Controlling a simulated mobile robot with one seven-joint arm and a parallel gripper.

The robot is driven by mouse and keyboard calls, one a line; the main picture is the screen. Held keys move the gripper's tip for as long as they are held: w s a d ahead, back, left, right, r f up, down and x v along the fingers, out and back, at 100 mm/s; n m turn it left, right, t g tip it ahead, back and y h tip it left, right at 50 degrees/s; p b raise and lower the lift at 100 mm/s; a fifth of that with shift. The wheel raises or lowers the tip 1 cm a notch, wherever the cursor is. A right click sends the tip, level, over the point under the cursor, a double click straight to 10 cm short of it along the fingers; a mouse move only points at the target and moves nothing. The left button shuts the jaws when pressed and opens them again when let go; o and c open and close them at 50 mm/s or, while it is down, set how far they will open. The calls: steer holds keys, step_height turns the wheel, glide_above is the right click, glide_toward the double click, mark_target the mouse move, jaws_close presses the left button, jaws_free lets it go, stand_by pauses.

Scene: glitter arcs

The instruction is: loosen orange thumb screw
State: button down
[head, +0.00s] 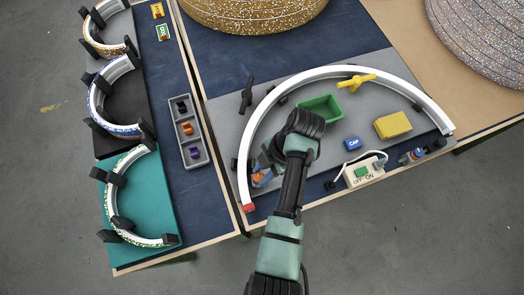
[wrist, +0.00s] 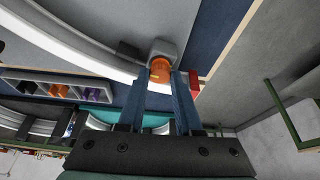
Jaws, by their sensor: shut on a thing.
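The orange thumb screw (wrist: 160,68) sits in a grey clamp block (wrist: 163,48) at the white arc (wrist: 90,45) in the wrist view. The blue fingers of my gripper (wrist: 160,78) are closed around it, one on each side. In the head view, my gripper (head: 264,172) is down at the left limb of the white arc (head: 243,150), near its red end (head: 248,208). A little orange (head: 262,178) shows there. My arm and fingers hide most of the screw in that view.
An OFF/ON switch box (head: 362,172) stands at the front edge. A grey three-slot tray (head: 206,158) is to the left.

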steer(key=shift+s+f+n+g, duration=0.1)
steer(key=shift+f+n+g, duration=0.2)
steer(key=shift+n, duration=0.5)
steer(key=c, duration=0.6)
jaws_free()
steer(key=shift+r, duration=0.1)
steer(key=shift+r+h, duration=0.1)
steer(key=shift+h, duration=0.2)
steer(key=shift+w+r, duration=0.15)
steer(key=shift+w, duration=0.05)
steer(key=shift+p+v, duration=3)
steer(key=shift+v, duration=3.35)
